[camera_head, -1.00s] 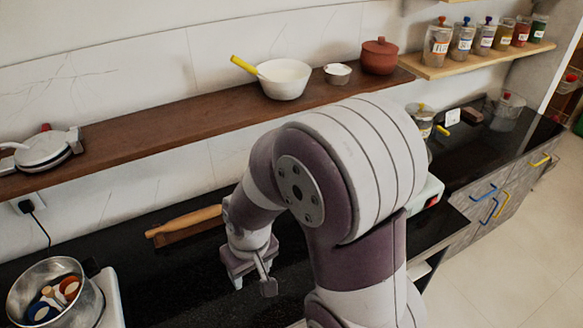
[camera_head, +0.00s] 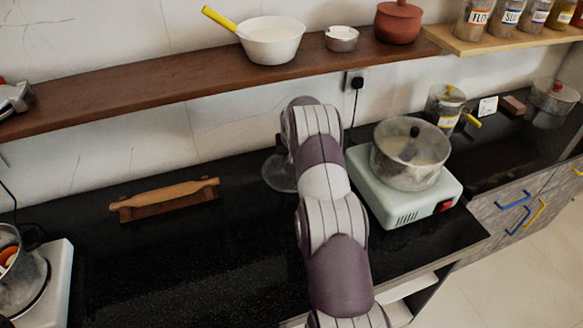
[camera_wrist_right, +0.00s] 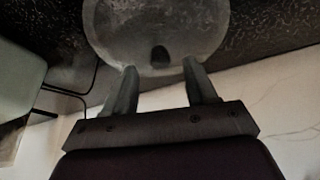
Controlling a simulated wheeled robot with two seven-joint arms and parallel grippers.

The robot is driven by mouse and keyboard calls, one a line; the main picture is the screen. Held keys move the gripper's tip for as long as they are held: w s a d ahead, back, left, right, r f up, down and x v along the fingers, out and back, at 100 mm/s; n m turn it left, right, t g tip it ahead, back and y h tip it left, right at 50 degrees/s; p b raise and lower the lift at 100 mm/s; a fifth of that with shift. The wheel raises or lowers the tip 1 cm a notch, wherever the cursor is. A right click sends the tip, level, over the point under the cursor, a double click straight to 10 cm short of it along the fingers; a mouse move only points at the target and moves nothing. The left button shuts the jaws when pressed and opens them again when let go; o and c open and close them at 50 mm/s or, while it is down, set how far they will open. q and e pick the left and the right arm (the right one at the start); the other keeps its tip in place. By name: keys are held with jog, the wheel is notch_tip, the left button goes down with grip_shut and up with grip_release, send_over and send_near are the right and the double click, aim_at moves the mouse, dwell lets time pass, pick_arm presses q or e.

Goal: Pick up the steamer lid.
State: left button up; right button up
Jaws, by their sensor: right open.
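A round, greyish see-through lid (camera_head: 280,172) lies on the black counter, left of the stove, partly hidden behind my right arm. In the right wrist view the round lid (camera_wrist_right: 115,30) shows at the top, with its dark knob (camera_wrist_right: 159,55) facing the gripper. My right gripper (camera_wrist_right: 160,66) is open, and its two fingers point at the lid, one on each side of the knob in the picture. I cannot tell how far the fingertips are from the knob. In the head view the arm hides this gripper. My left gripper is not in view.
A lidded pot (camera_head: 410,165) stands on a pale green stove (camera_head: 375,195) right of the arm. A rolling pin (camera_head: 165,193) rests on its stand to the left. A wooden shelf (camera_head: 160,85) runs along the wall above.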

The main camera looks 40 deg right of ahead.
jog(key=shift+x, duration=1.25)
jog(key=shift+w+f, duration=0.1)
jog(key=shift+f, duration=0.15)
jog(key=shift+r, duration=0.1)
grip_shut()
